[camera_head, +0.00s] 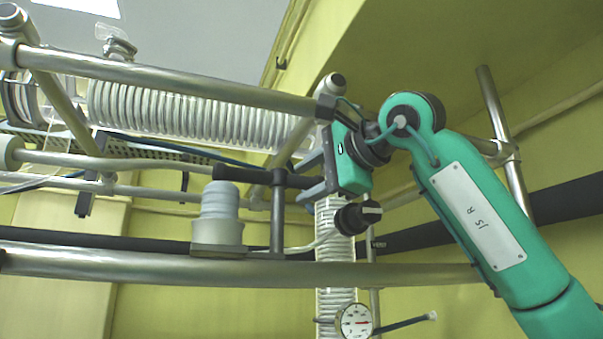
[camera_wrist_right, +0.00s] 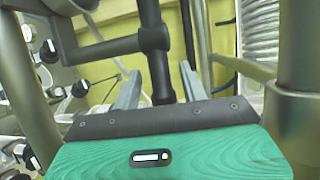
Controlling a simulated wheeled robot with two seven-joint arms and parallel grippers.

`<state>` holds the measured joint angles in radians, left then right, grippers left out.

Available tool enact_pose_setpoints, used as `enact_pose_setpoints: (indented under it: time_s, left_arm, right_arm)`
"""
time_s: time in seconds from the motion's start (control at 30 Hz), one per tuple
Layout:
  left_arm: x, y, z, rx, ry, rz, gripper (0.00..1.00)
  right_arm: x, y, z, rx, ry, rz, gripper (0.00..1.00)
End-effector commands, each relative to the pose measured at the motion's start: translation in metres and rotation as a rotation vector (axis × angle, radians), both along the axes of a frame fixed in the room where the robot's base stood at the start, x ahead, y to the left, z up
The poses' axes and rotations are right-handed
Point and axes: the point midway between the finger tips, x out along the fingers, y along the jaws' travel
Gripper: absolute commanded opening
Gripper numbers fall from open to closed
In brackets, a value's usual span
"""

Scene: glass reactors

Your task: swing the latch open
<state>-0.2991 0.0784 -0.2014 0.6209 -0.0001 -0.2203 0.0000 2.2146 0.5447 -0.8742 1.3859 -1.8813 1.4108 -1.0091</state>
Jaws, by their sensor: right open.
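The latch is a dark handle bar (camera_head: 241,174) on a dark post (camera_head: 278,222), in the middle of the head view. The bar lies about level and its left part is a thicker black grip. My right gripper (camera_head: 308,175) is open at the bar's right end. In the right wrist view, the bar (camera_wrist_right: 152,20) runs down between the two grey fingers of my right gripper (camera_wrist_right: 159,86), with gaps on both sides. The post (camera_wrist_right: 105,47) branches off to the left there. My left gripper is not in view.
A thick metal rail (camera_head: 400,275) crosses below the latch and another rail (camera_head: 170,80) passes above. A ribbed grey plug (camera_head: 219,205) stands left of the post. A black knob (camera_head: 357,217) sits just below my right gripper. A gauge (camera_head: 355,321) hangs lower down.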

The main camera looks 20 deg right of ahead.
Motion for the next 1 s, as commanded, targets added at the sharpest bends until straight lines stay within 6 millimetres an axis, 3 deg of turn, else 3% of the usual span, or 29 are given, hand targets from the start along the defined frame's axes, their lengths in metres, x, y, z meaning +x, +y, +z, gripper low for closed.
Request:
enact_pose_setpoints:
  time_s: [0.2,0.5,0.73,1.0]
  left_arm:
    - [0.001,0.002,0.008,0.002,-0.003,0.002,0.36]
    - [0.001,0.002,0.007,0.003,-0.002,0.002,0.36]
    - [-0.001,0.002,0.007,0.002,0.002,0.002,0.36]
    - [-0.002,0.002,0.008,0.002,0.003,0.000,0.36]
  right_arm:
    - [0.016,0.007,-0.002,0.001,0.000,0.001,0.43]
    - [0.018,0.008,-0.003,0.001,-0.001,0.001,0.43]
    - [0.018,0.008,-0.003,0.001,-0.001,0.001,0.00]
    - [0.018,0.010,-0.003,0.000,0.000,-0.003,0.00]
